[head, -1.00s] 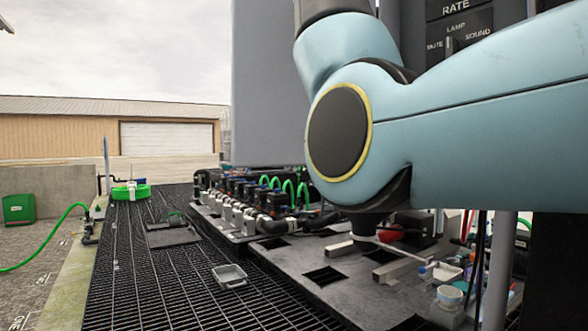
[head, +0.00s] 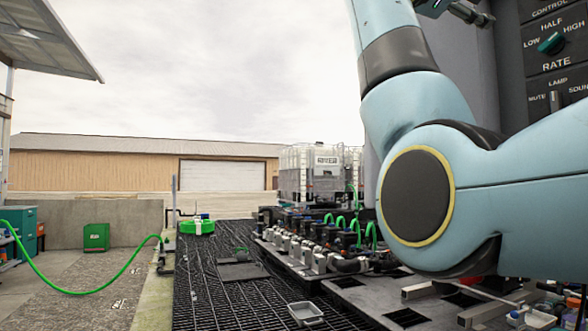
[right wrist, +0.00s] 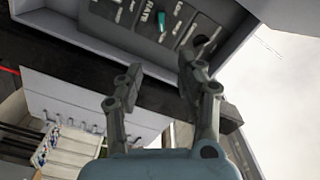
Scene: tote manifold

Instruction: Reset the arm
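My right arm (head: 418,198), pale blue with a dark round joint cap, fills the right of the head view and bends upward out of the top edge. My right gripper (right wrist: 160,64) shows in the right wrist view with its two dark fingers apart and nothing between them. Behind it is a dark control panel (right wrist: 140,22) with a teal knob; the fingers seem apart from it. The same panel (head: 556,62) stands at the upper right in the head view, marked RATE and LAMP. My left gripper is not in view.
A row of valves (head: 310,255) with green hoses stands on a dark platform beyond my arm. A small grey tray (head: 306,313) lies on the black grating (head: 235,305). White caged totes (head: 312,172) stand behind. The grating at left is mostly clear.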

